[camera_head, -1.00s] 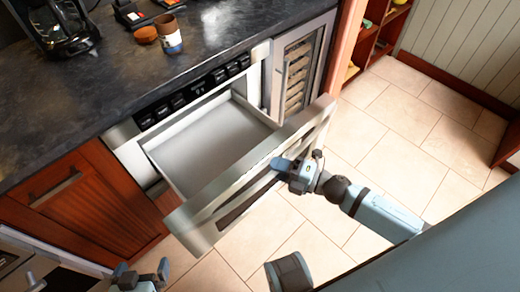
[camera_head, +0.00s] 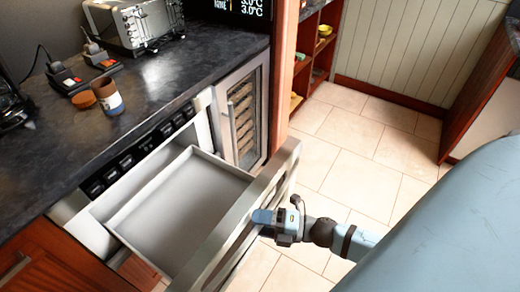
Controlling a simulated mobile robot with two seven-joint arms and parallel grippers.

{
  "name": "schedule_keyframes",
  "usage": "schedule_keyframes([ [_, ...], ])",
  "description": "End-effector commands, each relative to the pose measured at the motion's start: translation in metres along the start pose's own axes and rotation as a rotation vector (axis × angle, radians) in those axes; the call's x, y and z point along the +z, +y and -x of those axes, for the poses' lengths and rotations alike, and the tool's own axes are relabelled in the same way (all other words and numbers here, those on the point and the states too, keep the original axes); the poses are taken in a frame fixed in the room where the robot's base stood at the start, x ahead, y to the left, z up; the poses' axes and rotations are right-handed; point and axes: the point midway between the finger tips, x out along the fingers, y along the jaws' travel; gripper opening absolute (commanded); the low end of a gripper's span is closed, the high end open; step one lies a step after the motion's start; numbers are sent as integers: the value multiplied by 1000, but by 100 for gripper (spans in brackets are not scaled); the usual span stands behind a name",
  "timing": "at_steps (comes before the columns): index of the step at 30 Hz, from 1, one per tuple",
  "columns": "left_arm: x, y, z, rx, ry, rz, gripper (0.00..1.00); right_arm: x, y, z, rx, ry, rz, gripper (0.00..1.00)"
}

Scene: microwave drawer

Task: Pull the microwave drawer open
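The microwave drawer (camera_head: 180,210) stands pulled out from the counter front, and its empty pale inside shows. Its metal front panel (camera_head: 243,208) faces toward my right arm. My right gripper (camera_head: 268,217) is at the outer face of that panel, by its upper edge. Its fingers point left at the panel. The panel and the view angle hide the fingertips, so I cannot tell whether they are closed on a handle. My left gripper is out of the view.
A dark counter (camera_head: 140,97) runs behind the drawer, with a brown and white cup (camera_head: 108,96) and a toaster oven (camera_head: 135,20) on it. A glass-door wine cooler (camera_head: 243,115) is beside the drawer. The tiled floor (camera_head: 360,150) at the right is clear.

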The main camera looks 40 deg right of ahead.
Motion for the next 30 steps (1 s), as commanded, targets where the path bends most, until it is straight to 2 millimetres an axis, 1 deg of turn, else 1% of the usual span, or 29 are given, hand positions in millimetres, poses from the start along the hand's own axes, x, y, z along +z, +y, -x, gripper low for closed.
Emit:
schedule_keyframes([
  [7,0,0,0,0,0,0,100,0,0,1,0,0,0,53],
  [11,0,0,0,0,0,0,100,0,-1,10,-2,0,-3,53],
  [14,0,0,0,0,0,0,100,-1,-1,27,-4,0,-2,53],
  [21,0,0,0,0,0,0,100,-1,-1,83,-4,-1,-3,53],
  [24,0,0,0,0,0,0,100,0,-1,104,-4,-2,-2,53],
  [27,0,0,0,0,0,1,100,0,-1,120,-3,-1,-2,53],
  [30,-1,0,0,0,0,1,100,0,0,131,-2,-1,-2,53],
])
